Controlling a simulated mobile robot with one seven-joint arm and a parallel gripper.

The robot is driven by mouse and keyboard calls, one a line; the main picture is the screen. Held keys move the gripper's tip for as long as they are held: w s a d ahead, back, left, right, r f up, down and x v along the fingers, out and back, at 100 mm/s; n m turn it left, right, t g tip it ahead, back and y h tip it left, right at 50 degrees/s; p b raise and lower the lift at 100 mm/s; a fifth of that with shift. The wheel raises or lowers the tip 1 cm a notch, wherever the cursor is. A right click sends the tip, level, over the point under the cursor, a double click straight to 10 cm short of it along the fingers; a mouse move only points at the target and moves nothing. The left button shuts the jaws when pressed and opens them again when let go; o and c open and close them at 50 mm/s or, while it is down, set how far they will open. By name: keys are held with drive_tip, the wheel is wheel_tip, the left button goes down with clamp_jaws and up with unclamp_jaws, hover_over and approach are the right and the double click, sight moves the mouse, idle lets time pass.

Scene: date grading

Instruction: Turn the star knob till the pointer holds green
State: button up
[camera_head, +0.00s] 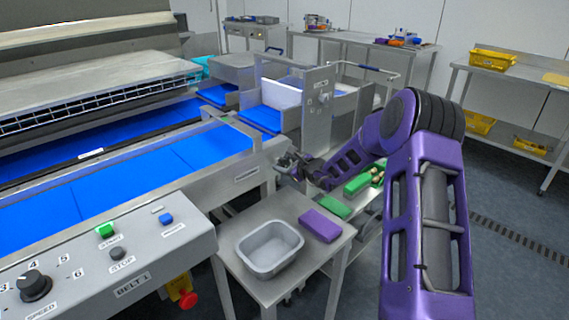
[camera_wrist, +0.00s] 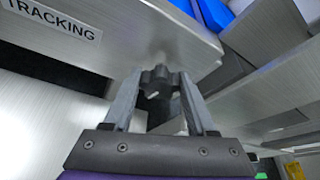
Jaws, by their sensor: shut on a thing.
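The dark star knob (camera_wrist: 158,78) sits at the end of the metal conveyor frame, beside a label reading TRACKING (camera_wrist: 52,20) in the wrist view. My gripper (camera_wrist: 158,92) has one finger on each side of the knob and is shut on it. A small pale mark shows on the knob's face. In the head view my gripper (camera_head: 289,164) is at the near right end of the blue belt (camera_head: 150,175), and the knob is too small to make out there.
A steel side table (camera_head: 228,222) below my gripper holds a grey tub (camera_head: 270,268) and a purple block (camera_head: 320,224). A control panel (camera_head: 130,262) with a speed dial and buttons is at the front left. Open floor lies to the right.

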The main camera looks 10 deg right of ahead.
drive_tip(key=shift+r+p, duration=0.25)
drive_tip(key=shift+p, duration=0.5)
drive_tip(key=shift+d+m+g+y+p, duration=0.15)
drive_tip(key=shift+m+g+y+p, duration=0.3)
drive_tip(key=shift+m+p, duration=0.45)
drive_tip(key=shift+y+p, duration=0.25)
drive_tip(key=shift+p, duration=0.6)
drive_tip(key=shift+f+m, duration=0.2)
drive_tip(key=shift+m, duration=0.2)
drive_tip(key=o, duration=1.4)
